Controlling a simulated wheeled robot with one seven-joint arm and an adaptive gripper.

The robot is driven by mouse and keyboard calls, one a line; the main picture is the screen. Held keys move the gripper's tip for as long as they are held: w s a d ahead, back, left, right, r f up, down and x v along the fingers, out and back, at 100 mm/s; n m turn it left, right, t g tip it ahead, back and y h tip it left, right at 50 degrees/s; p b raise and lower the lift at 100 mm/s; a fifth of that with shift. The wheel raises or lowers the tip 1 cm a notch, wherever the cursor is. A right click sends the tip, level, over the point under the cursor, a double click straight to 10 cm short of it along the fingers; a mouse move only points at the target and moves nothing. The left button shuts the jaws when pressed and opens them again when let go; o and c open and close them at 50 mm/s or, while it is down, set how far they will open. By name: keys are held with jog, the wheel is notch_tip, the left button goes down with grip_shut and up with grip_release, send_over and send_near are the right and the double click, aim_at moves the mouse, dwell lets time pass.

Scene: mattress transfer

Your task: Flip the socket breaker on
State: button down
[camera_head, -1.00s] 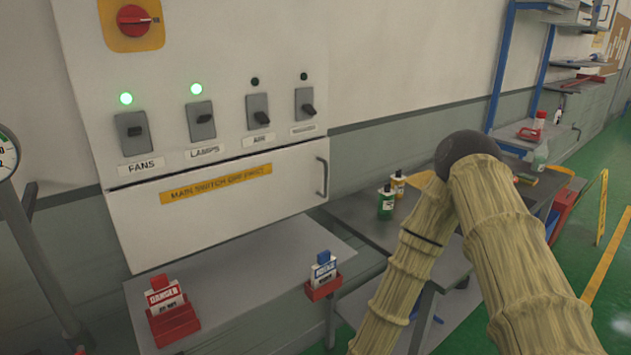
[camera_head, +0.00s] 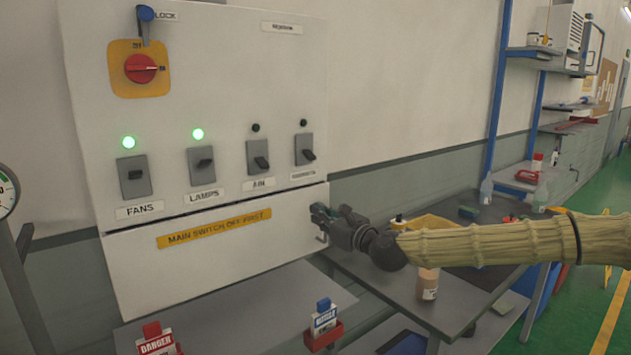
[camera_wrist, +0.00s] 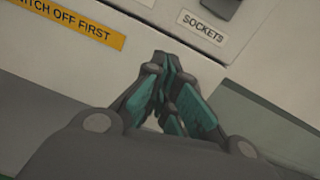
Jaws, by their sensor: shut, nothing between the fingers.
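The socket breaker (camera_head: 305,149) is the rightmost grey switch on the white panel, with a dark unlit lamp above it. Its lever points down and to the right. In the wrist view its label (camera_wrist: 202,28) reads SOCKETS, and only the lower part of the switch (camera_wrist: 220,6) shows at the top edge. My gripper (camera_head: 322,211) is in front of the panel's lower right, below the socket breaker and near the cover handle. In the wrist view my gripper (camera_wrist: 165,62) is shut and empty, its fingertips apart from the switch.
The fans (camera_head: 134,176) and lamps (camera_head: 202,163) breakers have green lamps lit; the air breaker (camera_head: 259,155) has a dark lamp. A red main switch (camera_head: 141,68) sits above. A bench (camera_head: 395,290) with bottles stands right of the panel. DANGER tags (camera_head: 157,341) stand below.

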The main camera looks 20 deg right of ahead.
aim_at(309, 155)
jog(key=d+r+m+t, duration=0.1)
jog(key=d+r+m, duration=0.1)
jog(key=d+r, duration=0.3)
notch_tip(309, 155, up, 2)
jog(key=shift+w+r+m+t, duration=0.1)
jog(key=shift+w+m+t, duration=0.05)
jog(key=shift+m+t, duration=0.15)
jog(key=shift+d, duration=0.1)
jog(key=shift+p+x, duration=2)
jog(key=shift+x, duration=3)
jog(key=shift+d, duration=0.1)
jog(key=shift+h, duration=0.3)
